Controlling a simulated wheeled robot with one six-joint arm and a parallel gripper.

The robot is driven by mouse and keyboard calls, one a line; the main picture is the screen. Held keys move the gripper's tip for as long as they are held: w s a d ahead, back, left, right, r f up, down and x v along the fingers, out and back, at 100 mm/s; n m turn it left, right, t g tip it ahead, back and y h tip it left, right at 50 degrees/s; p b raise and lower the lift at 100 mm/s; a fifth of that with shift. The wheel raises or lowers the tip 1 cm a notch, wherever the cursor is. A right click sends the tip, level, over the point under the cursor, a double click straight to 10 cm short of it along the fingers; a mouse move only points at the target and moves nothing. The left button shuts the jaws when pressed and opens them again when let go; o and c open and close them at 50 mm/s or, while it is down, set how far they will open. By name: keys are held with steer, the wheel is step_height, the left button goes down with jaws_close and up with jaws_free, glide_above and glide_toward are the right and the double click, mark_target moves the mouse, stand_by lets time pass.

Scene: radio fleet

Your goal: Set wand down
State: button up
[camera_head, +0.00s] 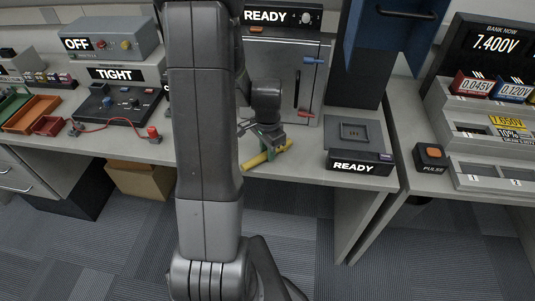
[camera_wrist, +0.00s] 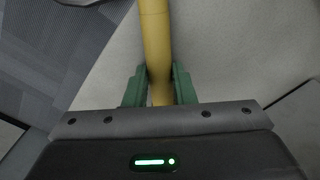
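The wand is a yellow rod (camera_head: 255,160) near the front edge of the grey bench (camera_head: 306,150) in the head view. In the wrist view the yellow wand (camera_wrist: 156,45) runs up from between the green fingers. My gripper (camera_head: 268,148) is at the bench front, with its green fingers (camera_wrist: 158,88) one on each side of the wand and close against it. The wand lies over or on the bench top; I cannot tell whether it touches. Its lower end is hidden by my gripper body in the wrist view.
A grey box marked READY (camera_head: 358,160) stands right of my gripper. A tester with a red lead (camera_head: 118,108) is at left. The bench's front edge is close; floor lies below.

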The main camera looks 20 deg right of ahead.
jaws_close()
steer(key=shift+r, duration=0.1)
